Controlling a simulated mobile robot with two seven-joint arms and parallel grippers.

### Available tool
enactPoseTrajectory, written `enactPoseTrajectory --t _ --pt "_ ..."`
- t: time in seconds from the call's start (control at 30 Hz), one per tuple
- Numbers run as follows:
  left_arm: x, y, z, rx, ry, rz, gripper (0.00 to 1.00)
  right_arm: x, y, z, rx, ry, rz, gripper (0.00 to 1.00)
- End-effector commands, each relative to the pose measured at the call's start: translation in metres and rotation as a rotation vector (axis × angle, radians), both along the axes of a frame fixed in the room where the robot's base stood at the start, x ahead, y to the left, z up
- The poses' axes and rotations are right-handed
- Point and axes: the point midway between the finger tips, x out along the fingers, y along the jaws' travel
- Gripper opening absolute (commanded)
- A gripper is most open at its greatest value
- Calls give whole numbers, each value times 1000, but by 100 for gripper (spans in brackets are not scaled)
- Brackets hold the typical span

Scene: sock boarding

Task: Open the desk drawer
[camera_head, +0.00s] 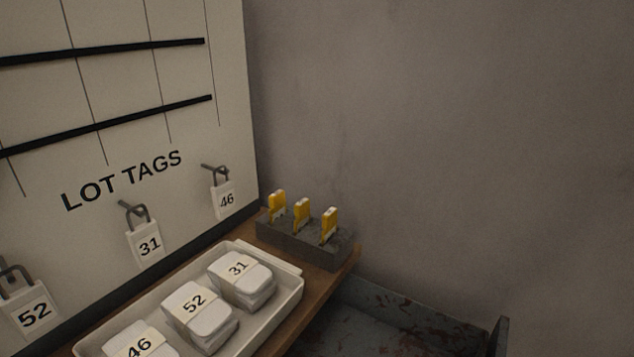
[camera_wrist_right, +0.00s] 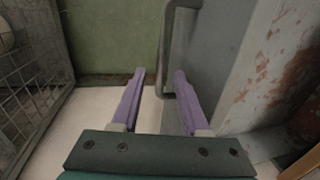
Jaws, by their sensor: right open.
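In the right wrist view, my right gripper (camera_wrist_right: 160,88) has two purple fingers, open and apart. A grey bar handle (camera_wrist_right: 166,45) on a grey metal panel (camera_wrist_right: 222,45) lies between the finger lines; I cannot tell whether either finger touches it. The panel looks like the drawer front. In the head view, a grey metal open-topped box (camera_head: 400,318) with rust-red marks shows below the desk's wooden top (camera_head: 325,296). It looks like the drawer standing out from the desk, with its far wall at the right. Neither gripper shows in the head view.
A white tray (camera_head: 290,300) holds packs marked 46, 52 and 31. A grey block (camera_head: 310,245) holds three yellow pieces. The LOT TAGS board (camera_head: 110,215) stands behind. In the wrist view, a wire mesh (camera_wrist_right: 35,85) is at left and a pale rusty surface (camera_wrist_right: 275,60) at right.

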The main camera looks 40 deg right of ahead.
Motion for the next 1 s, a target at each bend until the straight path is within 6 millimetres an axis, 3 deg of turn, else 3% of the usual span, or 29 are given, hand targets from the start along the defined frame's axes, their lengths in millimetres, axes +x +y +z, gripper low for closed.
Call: enactPoseTrajectory --t 0.17,0.4,0.6,1.0 --pt "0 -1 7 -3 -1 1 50 -1 0 8 0 -1 0 45" --pt "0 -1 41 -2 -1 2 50 -9 -4 56 -1 0 1 45" --pt "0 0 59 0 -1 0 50 -15 -7 88 -1 0 0 45" --pt "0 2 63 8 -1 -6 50 -18 -8 98 0 0 0 45"
